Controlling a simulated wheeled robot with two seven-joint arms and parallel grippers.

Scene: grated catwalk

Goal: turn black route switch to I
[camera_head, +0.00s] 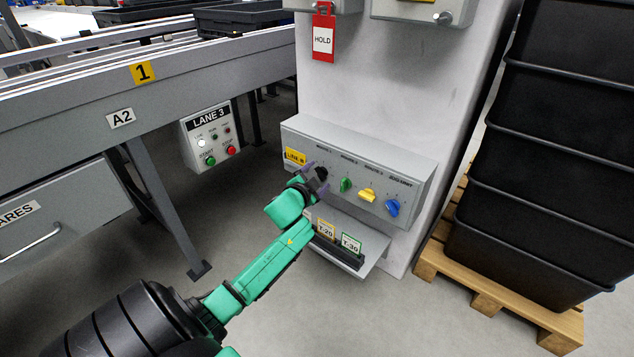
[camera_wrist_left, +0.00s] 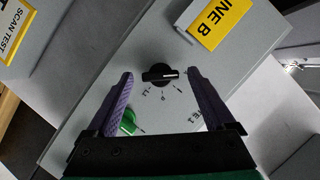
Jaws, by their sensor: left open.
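The black route switch (camera_wrist_left: 160,75) is a round knob with a white pointer line, on a grey sloped panel (camera_head: 405,165). In the left wrist view it sits between and just beyond the fingertips of my open left gripper (camera_wrist_left: 160,80), which do not appear to touch it. Its pointer line runs roughly sideways in that view; the marks beside it are partly legible, and I cannot tell which one it points at. In the head view the black switch (camera_head: 321,173) is partly hidden by my left gripper (camera_head: 314,170). My right gripper is out of view.
Green (camera_head: 346,185), yellow (camera_head: 367,195) and blue (camera_head: 392,208) switches sit in a row to the right. A yellow label (camera_head: 295,156) is at the panel's left. A tag shelf (camera_head: 375,249) juts out below. Black crates (camera_head: 550,180) stand on a pallet at right.

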